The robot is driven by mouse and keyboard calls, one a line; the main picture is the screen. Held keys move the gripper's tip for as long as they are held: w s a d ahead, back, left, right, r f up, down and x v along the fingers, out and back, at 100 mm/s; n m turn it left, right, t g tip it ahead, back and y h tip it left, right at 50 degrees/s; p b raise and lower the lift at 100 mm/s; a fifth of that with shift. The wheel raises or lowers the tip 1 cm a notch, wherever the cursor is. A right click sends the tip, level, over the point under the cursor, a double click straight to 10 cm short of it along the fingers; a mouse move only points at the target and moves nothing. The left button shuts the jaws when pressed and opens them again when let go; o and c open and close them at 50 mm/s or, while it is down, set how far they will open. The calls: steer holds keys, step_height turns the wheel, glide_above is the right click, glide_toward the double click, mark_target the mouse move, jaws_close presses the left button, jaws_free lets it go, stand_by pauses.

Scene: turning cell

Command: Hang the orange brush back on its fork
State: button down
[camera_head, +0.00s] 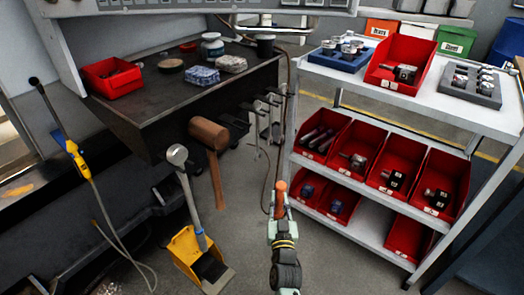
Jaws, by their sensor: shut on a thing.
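My gripper (280,203) is low in the middle of the picture, over the floor between the dark bench and the white cart. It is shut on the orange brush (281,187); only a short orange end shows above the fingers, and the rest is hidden. Several grey forks (262,104) stick out from the bench's right side, above and slightly left of my gripper. The brush is apart from them. I cannot tell which fork belongs to the brush.
The bench (150,105) carries a red bin (112,78), jars and wrapped packs. The white cart (420,95) with red bins (360,140) stands close to my gripper's right. A yellow pedal (185,250) is on the floor at lower left. A thin cable hangs near the forks.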

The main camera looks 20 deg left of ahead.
steer(key=w+a+r+n+g+y, duration=0.1)
steer(key=a+r+y, duration=0.15)
steer(key=r, duration=0.65)
steer(key=w+a+r+n+g+y, duration=0.1)
steer(key=a+r+n+g, duration=0.15)
steer(key=r, duration=0.65)
steer(key=w+a+p, duration=0.3)
steer(key=a, duration=0.6)
steer(key=shift+a+f+m+t+p, duration=0.25)
steer(key=shift+m+t+p, duration=0.1)
steer(key=shift+m, duration=0.1)
steer(key=shift+f+h+b, duration=0.25)
steer(key=shift+f+b, duration=0.3)
steer(key=shift+b, duration=0.05)
stand_by(0.8)
steer(key=c, duration=1.3)
jaws_free()
steer(key=shift+c, duration=0.2)
steer(key=v, duration=1.2)
steer(key=shift+s+f, duration=0.15)
